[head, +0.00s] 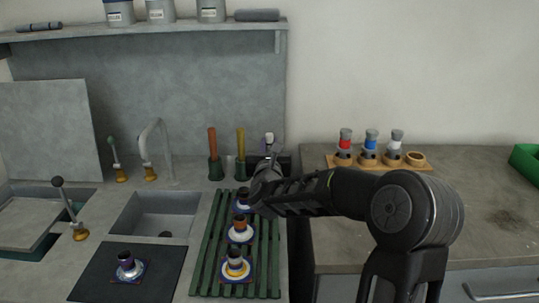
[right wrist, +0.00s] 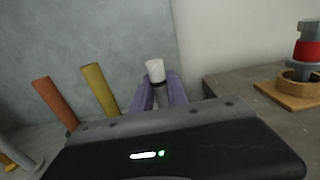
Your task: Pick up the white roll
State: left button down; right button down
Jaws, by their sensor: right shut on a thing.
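The white roll (right wrist: 155,70) stands upright between the two purple fingers of my right gripper (right wrist: 161,95) in the right wrist view, with its white top above them and a grey part between them. My right gripper (head: 268,160) is shut on it. In the head view the white roll (head: 269,137) shows as a small pale top at the back of the counter, beside the wall. The gripper hides its lower end, so I cannot tell whether it is still seated. My left gripper is not in view.
An orange roll (head: 212,141) and a yellow roll (head: 241,143) stand in green cups just left of my gripper. A green slatted rack (head: 208,262) with several cups lies in front. A wooden stand (head: 440,167) with red, blue and white banded pieces is to the right.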

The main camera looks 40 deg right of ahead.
notch_tip(320, 180, up, 10)
jog(key=shift+p, duration=0.6)
jog(key=shift+r, duration=0.1)
dwell(0.4)
